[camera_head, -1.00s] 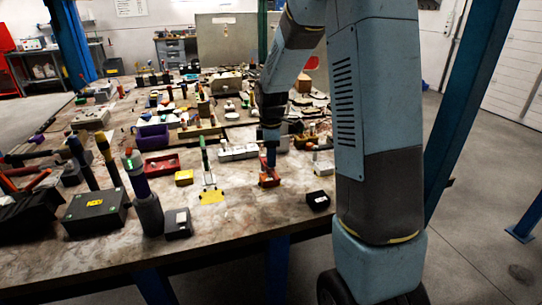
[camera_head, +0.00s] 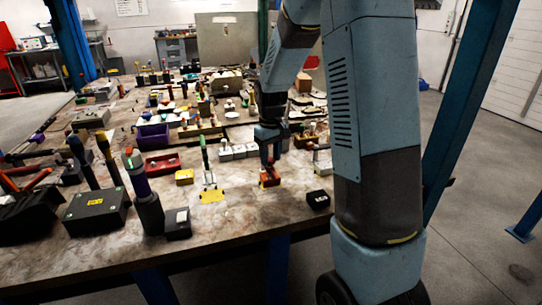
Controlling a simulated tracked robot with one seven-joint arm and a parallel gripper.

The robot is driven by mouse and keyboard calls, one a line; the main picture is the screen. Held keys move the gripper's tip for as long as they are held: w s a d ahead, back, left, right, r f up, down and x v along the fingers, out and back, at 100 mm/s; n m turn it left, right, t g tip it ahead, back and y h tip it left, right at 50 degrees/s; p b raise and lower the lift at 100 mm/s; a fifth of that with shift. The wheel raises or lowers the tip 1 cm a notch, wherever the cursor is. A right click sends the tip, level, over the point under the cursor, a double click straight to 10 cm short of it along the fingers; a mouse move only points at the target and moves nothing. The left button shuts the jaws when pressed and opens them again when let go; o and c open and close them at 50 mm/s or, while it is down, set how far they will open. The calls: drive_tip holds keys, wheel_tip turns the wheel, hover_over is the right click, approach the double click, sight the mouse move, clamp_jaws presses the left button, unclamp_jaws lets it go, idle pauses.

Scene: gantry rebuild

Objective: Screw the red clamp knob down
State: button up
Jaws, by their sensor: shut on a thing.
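A small red clamp piece (camera_head: 269,178) with a yellowish patch stands near the front edge of the workbench (camera_head: 238,215), right of the picture's middle. My gripper (camera_head: 269,161) reaches down from above and is shut at the top of this piece. The red clamp knob is between or just below the fingertips; it is too small and too covered to tell apart from the clamp body. The knob's thread and how far down it sits cannot be seen.
A small black box (camera_head: 317,200) stands just right of the clamp. Pale blocks (camera_head: 238,151) stand close behind. The bench front is mostly bare.

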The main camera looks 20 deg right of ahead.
drive_tip(key=m, duration=0.5)
drive_tip(key=shift+w+a+r+m, duration=0.15)
drive_tip(key=shift+m, duration=0.15)
drive_tip(key=m, duration=0.5)
drive_tip(key=shift+a+m, duration=0.1)
drive_tip(key=shift+m, duration=0.2)
drive_tip(key=m, duration=0.5)
drive_tip(key=shift+w+a, duration=0.1)
drive_tip(key=shift+w+m, duration=0.1)
drive_tip(key=shift+m, duration=2.3)
drive_tip(key=o, duration=0.6)
drive_tip(key=shift+o, duration=1.4)
